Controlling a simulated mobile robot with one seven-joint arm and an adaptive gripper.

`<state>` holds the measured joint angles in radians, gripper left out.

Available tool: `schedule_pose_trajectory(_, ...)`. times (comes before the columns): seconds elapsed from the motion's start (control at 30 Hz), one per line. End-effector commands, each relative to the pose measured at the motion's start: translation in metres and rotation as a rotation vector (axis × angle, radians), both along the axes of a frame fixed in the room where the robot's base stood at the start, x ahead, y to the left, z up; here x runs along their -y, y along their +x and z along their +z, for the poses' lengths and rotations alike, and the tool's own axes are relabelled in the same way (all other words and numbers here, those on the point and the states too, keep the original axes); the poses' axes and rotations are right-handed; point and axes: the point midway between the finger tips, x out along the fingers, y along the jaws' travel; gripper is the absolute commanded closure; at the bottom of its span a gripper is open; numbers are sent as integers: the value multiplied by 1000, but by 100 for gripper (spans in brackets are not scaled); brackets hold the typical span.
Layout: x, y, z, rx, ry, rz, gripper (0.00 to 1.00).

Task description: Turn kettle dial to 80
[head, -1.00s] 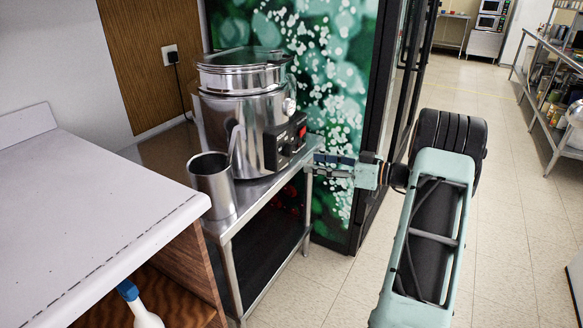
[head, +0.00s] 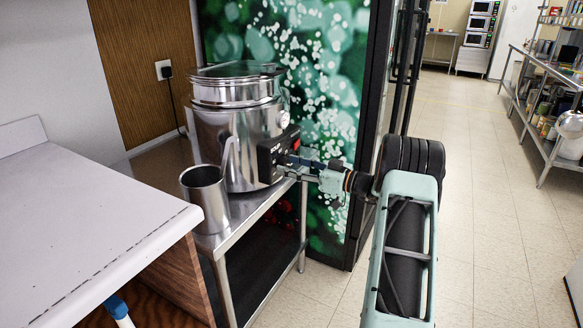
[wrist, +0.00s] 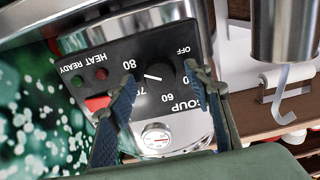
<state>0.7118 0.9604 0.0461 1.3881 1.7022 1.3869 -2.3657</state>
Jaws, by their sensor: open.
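The kettle (head: 228,135) is a large steel pot with a black control panel (head: 270,158) on its right side. In the wrist view the panel is seen upside down, with the black dial (wrist: 160,79) between my two fingers. The dial's white mark points left, between the 80 label (wrist: 128,65) and a partly hidden label beside it. My gripper (wrist: 162,72) is open around the dial, one finger on each side; I cannot tell whether they touch it. In the head view my gripper (head: 290,161) is at the panel and hides the dial.
A red switch (wrist: 97,103) and two small lamps lie left of the dial; a round gauge (wrist: 156,138) is below. A white counter (head: 80,220) is nearer; floor at right is clear.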

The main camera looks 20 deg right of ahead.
Motion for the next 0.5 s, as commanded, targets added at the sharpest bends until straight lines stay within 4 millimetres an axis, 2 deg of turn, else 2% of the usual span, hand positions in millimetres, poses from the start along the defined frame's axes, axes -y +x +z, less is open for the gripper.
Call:
schedule_pose_trajectory(0.27, -1, 1, 0, -1, 1, -1, 54)
schedule_pose_trajectory(0.5, -1, 1, 0, -1, 1, 0, 80)
